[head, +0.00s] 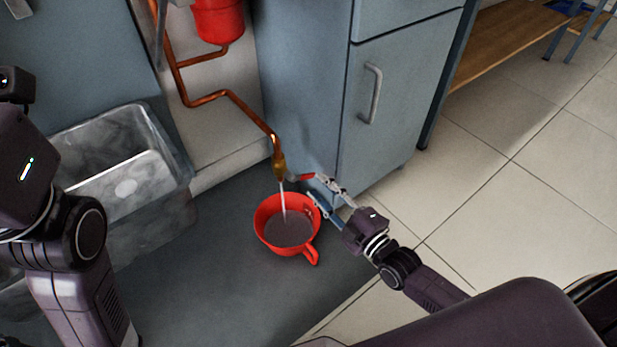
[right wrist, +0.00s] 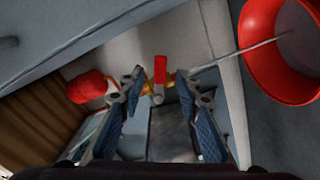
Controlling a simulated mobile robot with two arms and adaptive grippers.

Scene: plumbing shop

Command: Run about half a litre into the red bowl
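The red bowl (head: 313,226), with a handle at its lower right, stands upright on the dark grey surface. Greyish liquid covers its inside bottom; I cannot read the amount. A thin stream (head: 283,197) runs from the brass tap (head: 279,163) into it. The stream and the bowl's edge (right wrist: 250,60) also show in the right wrist view. My right gripper (head: 317,188) is open beside the tap. The tap's red lever (right wrist: 160,68) lies between its fingers' directions, with gaps to both; contact is not visible. My left gripper is out of view; only its arm shows at left.
A metal sink basin (head: 125,185) is at the left. A copper pipe (head: 232,97) leads to the tap from below a red vessel (head: 217,20). A grey cabinet (head: 398,100) stands just behind the right gripper. The grey surface in front of the bowl is clear.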

